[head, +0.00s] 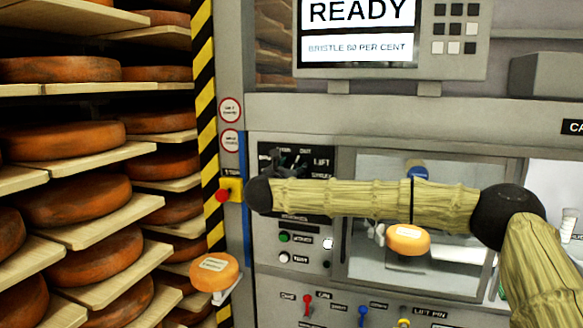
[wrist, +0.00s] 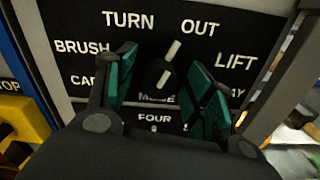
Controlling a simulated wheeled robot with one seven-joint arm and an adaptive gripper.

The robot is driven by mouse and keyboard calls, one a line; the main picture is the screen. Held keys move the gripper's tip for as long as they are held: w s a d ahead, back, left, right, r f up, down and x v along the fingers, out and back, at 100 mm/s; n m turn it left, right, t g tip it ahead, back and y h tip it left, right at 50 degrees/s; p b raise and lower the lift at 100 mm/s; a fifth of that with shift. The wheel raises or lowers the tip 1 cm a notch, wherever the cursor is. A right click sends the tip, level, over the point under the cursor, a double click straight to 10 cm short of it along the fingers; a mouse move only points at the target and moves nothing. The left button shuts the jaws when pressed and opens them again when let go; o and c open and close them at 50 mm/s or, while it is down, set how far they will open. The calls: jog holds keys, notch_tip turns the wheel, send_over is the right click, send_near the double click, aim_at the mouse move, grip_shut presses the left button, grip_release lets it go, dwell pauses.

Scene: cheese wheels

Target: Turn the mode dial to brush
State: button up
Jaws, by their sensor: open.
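The mode dial (wrist: 159,76) is a dark knob with a white pointer line. It sits on a black label panel (wrist: 90,25) with TURN and OUT above, BRUSH on the left and LIFT on the right. The pointer slants up and slightly right, toward the OUT side. My gripper (wrist: 163,64) is open, its teal-padded fingers on the left and right of the dial. I cannot tell if either finger touches it. In the head view my gripper (head: 290,162) is dark against the panel (head: 322,163), and my arm hides the panel's lower part.
A red stop button (head: 222,195) on a yellow box is just left of the panel. A screen (head: 357,30) above reads READY. A cheese wheel (head: 408,240) is behind the window, another (head: 214,272) at the machine's lower left. Cheese shelves (head: 100,155) fill the left.

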jog(key=shift+w, duration=0.1)
jog(key=c, duration=1)
jog(key=shift+b, duration=0.35)
jog(key=shift+c, duration=0.2)
jog(key=n+b, duration=0.3)
jog(key=n, duration=0.1)
jog(key=shift+f, duration=0.1)
jog(key=n+b, duration=0.2)
jog(key=n, duration=0.2)
jog(key=shift+n, duration=0.3)
jog(key=n, duration=0.5)
jog(key=shift+r+b, duration=0.25)
jog(key=shift+b, duration=0.1)
jog(key=shift+n, duration=2)
jog(key=shift+f, duration=0.1)
